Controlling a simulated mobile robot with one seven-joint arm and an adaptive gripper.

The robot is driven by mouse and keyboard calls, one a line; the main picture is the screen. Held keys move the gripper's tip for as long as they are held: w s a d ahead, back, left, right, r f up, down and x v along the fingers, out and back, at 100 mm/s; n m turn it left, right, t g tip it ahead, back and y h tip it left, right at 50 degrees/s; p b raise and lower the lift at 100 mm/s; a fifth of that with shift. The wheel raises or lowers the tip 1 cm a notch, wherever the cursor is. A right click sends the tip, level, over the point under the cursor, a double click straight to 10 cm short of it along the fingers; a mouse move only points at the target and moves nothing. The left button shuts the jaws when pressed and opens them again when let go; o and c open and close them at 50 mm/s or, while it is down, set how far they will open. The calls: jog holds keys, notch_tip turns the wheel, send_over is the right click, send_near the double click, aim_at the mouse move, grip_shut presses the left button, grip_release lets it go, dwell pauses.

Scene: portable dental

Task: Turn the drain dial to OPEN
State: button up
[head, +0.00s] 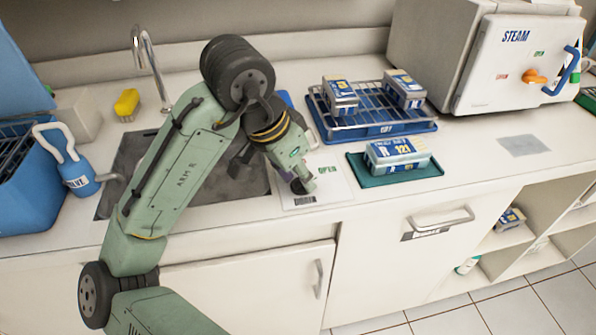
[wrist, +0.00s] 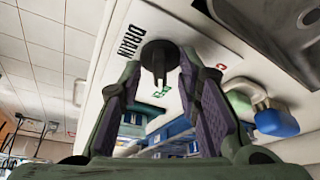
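The drain dial is a dark round knob with a narrow pointer (wrist: 158,58), on a white plate lettered DRAIN (wrist: 131,41) in the wrist view. Green lettering (wrist: 161,88) lies beyond the pointer, and a red mark (wrist: 221,67) is to the right. In the head view the plate (head: 335,188) lies on the counter beside the sink, with OPEN in green; the dark dial (head: 302,186) is at my fingertips. My gripper (wrist: 161,62) has its fingers apart, one on either side of the dial. I cannot tell whether they touch it. It also shows in the head view (head: 298,176).
The sink (head: 120,165) and faucet (head: 148,62) are at left. A blue wire rack (head: 375,128) with boxes and a green tray (head: 366,181) with another box stand right of the plate. A steam unit (head: 470,60) is at the back right.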

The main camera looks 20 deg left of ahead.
jog(key=v, duration=1.2)
jog(key=shift+s, duration=0.1)
